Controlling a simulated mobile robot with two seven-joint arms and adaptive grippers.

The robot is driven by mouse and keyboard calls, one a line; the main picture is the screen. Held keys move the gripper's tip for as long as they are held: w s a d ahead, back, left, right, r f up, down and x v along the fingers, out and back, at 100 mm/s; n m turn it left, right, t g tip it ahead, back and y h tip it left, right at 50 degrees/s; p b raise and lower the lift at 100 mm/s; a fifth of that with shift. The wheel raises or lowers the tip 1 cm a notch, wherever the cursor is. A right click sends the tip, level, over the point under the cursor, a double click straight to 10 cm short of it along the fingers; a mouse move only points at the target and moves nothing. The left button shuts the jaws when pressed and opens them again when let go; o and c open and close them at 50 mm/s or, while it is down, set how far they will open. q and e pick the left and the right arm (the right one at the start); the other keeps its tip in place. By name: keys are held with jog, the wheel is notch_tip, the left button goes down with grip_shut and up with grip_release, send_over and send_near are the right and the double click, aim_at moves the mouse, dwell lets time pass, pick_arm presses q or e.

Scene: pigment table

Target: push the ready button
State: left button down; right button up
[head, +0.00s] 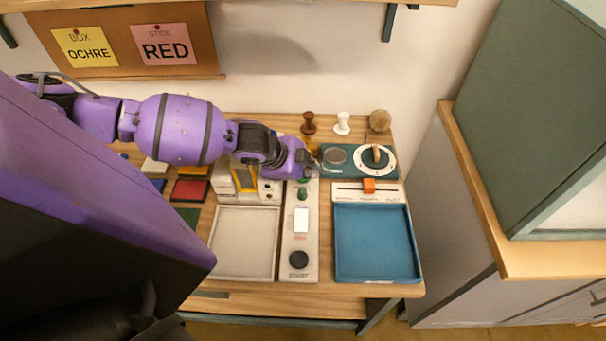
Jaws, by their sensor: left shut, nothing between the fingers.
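A narrow pale control panel (300,240) stands in the middle of the table. It has a black round button (298,260) with the word START below it, a white screen (301,220) and a green knob or button (303,193) near its far end. No label reading "ready" is legible, so I cannot tell which control is the ready button. My left gripper (312,161) is shut and empty over the far end of the panel, just beyond the green knob. The gripper and wrist hide part of that end. My right gripper is not in view.
A white tray (244,208) and a blue tray (374,204) flank the panel. A slider with an orange handle (369,185) sits behind the blue tray. A green scale-like device (335,155), stampers and coloured pads stand nearby. A green cabinet (480,110) is at right.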

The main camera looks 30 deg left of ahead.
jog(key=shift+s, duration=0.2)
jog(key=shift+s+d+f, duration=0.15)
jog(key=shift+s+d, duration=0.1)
